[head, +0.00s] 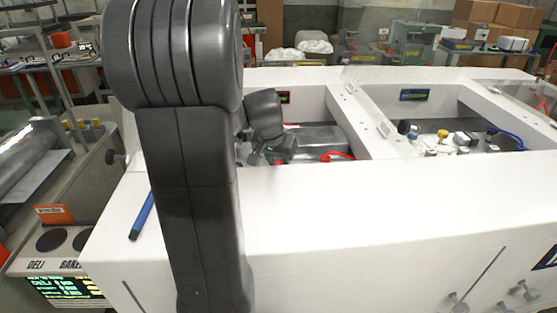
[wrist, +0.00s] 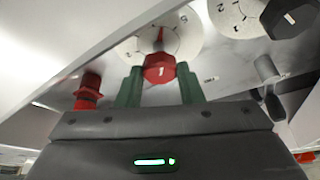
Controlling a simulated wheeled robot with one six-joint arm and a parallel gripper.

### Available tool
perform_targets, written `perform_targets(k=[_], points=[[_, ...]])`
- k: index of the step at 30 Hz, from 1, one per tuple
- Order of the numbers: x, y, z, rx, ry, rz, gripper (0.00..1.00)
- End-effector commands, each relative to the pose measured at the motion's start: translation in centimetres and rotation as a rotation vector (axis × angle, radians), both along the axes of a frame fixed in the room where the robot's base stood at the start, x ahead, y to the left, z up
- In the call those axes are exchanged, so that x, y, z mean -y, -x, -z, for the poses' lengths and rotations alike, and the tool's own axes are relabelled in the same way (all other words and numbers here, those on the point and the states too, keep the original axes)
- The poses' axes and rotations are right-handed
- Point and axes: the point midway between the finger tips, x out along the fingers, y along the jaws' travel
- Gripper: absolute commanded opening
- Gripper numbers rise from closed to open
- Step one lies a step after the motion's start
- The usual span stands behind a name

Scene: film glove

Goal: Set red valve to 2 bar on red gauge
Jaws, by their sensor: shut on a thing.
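In the wrist view, a red many-sided knob (wrist: 158,70) marked with a white 1 sits between the two green fingers of my gripper (wrist: 159,73), which is shut on it. Behind it is a white round dial (wrist: 185,38) with numbers and a red pointer that points roughly up in the picture; I cannot read its value. A second red, flanged fitting (wrist: 88,92) is apart, to the left of the fingers. In the head view, my gripper (head: 268,145) reaches down into the left opening of the white cabinet (head: 400,205); the knob and dial are hidden there.
In the wrist view, a second white dial (wrist: 235,18) and a black knob (wrist: 290,18) are close on the right. A white edge slants across the upper left. In the head view, the right opening holds several small fittings (head: 455,138). A blue pen-like object (head: 142,216) lies on the cabinet's left.

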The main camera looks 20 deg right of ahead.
Motion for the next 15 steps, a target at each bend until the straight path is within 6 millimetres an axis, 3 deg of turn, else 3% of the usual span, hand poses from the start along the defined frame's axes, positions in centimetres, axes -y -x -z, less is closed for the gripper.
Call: perform_targets(k=[15], points=[[0.39, 0.11, -0.07, 0.004, 0.0, -0.434, 0.11]])
